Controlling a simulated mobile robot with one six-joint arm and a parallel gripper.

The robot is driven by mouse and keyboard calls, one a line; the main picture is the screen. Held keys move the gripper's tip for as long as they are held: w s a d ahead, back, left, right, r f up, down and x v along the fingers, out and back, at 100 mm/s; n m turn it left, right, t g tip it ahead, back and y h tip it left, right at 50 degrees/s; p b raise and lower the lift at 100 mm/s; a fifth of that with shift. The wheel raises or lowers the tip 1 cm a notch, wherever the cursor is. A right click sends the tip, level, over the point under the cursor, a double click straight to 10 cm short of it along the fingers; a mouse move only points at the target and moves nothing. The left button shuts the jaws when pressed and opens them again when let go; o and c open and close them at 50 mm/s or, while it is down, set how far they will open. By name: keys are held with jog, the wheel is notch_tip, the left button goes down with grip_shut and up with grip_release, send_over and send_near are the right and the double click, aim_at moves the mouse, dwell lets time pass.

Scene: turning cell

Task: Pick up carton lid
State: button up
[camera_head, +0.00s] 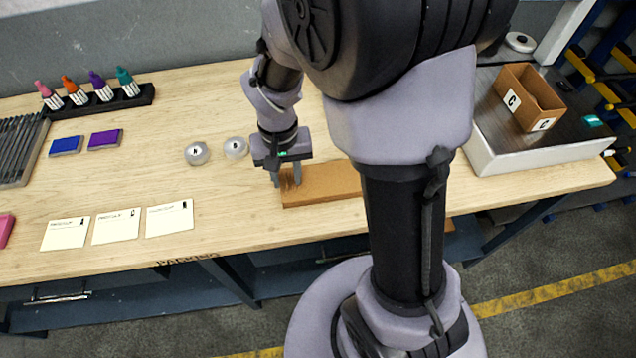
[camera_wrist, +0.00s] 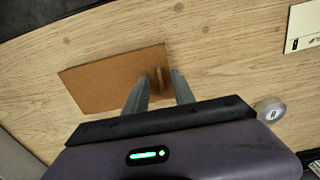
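The carton lid (camera_head: 335,184) is a flat brown panel lying on the wooden workbench, partly hidden behind my arm in the head view. In the wrist view the lid (camera_wrist: 105,82) shows a small raised tab (camera_wrist: 160,80) near its right end. My gripper (camera_head: 286,180) points down at the lid's left end in the head view. In the wrist view the two fingers of my gripper (camera_wrist: 159,77) stand apart, with the tab between them and a gap showing on each side. Whether the fingertips touch the lid cannot be told.
An open brown carton (camera_head: 513,103) marked C stands on a grey-topped unit (camera_head: 490,130) at the right. Two round silver pieces (camera_head: 197,153) are left of my gripper. White cards (camera_head: 117,226), ink pads (camera_head: 104,139) and a rack of bottles (camera_head: 100,105) are farther left.

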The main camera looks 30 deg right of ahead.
jog(key=shift+f, duration=0.1)
grip_shut()
